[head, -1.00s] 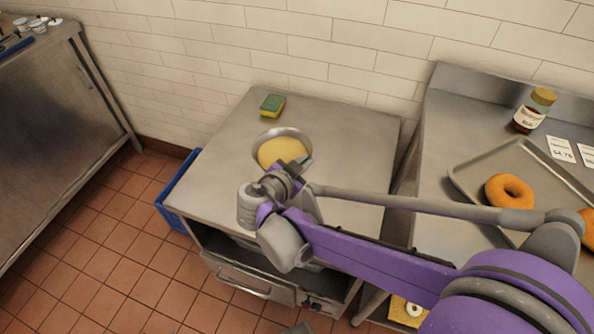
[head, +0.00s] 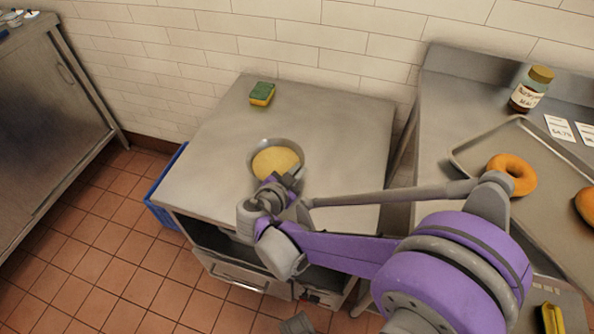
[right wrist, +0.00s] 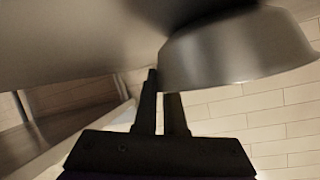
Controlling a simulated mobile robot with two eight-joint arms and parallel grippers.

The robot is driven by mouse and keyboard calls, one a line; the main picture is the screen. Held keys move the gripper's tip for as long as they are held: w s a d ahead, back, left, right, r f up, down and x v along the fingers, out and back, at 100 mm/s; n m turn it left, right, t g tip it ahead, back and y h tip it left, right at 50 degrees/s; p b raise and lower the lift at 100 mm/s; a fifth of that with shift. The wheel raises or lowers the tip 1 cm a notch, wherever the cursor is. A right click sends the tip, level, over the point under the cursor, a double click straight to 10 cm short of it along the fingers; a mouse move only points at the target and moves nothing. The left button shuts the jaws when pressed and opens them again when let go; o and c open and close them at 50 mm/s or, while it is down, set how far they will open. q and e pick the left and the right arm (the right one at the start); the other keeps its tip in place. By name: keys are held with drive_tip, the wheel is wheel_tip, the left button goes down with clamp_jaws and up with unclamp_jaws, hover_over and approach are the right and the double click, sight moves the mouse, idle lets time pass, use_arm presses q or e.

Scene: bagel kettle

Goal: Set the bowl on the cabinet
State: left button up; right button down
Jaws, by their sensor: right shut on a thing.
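The bowl (head: 300,152) is round, metal and holds something pale yellow. In the head view it shows over the top of the steel unit in the middle (head: 345,113). My right gripper (head: 294,178) is shut on the near side of its rim. In the right wrist view the bowl's wall (right wrist: 235,52) is at the fingertips (right wrist: 163,82), with its underside close to a steel surface; whether they touch is unclear. A steel cabinet (head: 45,115) with a door handle stands at the left. My left gripper is not clearly in view.
A green and yellow sponge (head: 262,93) lies at the back of the middle unit. At the right, a counter (head: 440,135) carries a tray (head: 470,163) with doughnut-like rings (head: 512,175) and a jar (head: 530,90). A blue bin (head: 160,213) stands beside the middle unit.

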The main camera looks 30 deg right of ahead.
drive_tip(key=c, duration=1)
unclamp_jaws()
drive_tip(key=shift+f, duration=0.1)
drive_tip(key=shift+r, duration=0.2)
drive_tip(key=p+v, duration=0.2)
drive_tip(key=v, duration=1)
drive_tip(key=shift+p, duration=0.35)
